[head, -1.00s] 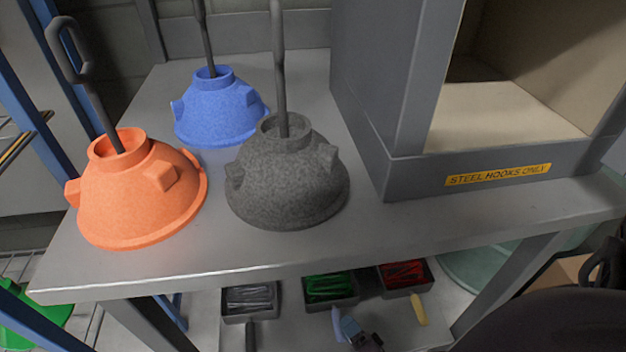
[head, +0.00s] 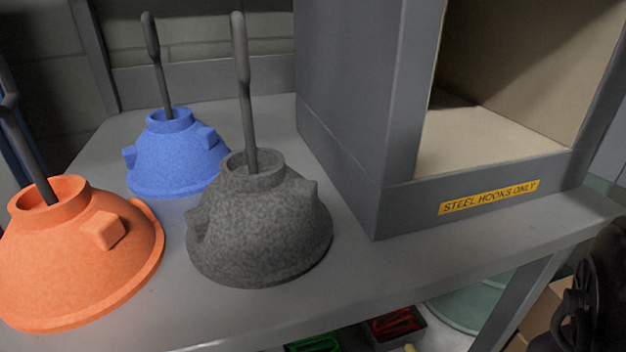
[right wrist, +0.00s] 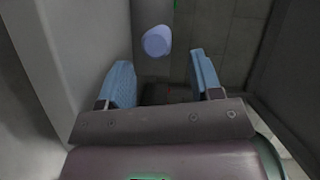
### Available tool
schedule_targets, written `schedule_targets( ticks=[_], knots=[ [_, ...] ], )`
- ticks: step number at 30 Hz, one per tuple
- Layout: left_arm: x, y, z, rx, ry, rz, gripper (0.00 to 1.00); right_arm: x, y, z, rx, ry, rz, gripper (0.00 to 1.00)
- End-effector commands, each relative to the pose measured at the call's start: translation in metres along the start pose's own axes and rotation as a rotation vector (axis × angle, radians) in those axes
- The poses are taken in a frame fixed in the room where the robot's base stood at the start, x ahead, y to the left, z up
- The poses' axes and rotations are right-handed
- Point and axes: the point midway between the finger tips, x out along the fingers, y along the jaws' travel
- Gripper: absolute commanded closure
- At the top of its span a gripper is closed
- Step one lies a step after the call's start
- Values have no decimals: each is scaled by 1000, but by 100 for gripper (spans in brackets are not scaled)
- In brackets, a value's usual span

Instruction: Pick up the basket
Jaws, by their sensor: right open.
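No basket that I can make out shows in either view. In the right wrist view my right gripper (right wrist: 160,78) is open, its two blue fingers apart with nothing between them. A pale bluish rounded thing (right wrist: 156,41) shows beyond the fingertips; I cannot tell what it is. My left gripper is not in view. In the head view an orange hood (head: 75,260), a blue hood (head: 175,160) and a speckled grey hood (head: 260,225) stand on a grey bench (head: 400,270), each with a dark hook rising from its top.
A grey open-fronted box (head: 345,130) with a yellow label, "STEEL HOOKS ONLY" (head: 489,197), stands on the bench at right. Below the bench edge a tray of red items (head: 397,324) and some green items (head: 315,343) partly show. Bare bench lies in front of the box.

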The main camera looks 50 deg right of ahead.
Motion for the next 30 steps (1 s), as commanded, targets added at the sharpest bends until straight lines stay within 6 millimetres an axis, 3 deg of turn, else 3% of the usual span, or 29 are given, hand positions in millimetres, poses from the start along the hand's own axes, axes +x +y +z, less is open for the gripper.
schedule_targets(
  ticks=[10,21,30],
  knots=[
    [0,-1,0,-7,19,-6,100,44,1,0,-1,-1,0,41],
    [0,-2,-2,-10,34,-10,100,52,0,0,0,0,0,43],
    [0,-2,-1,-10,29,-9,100,52,0,0,0,0,0,88]
  ],
)
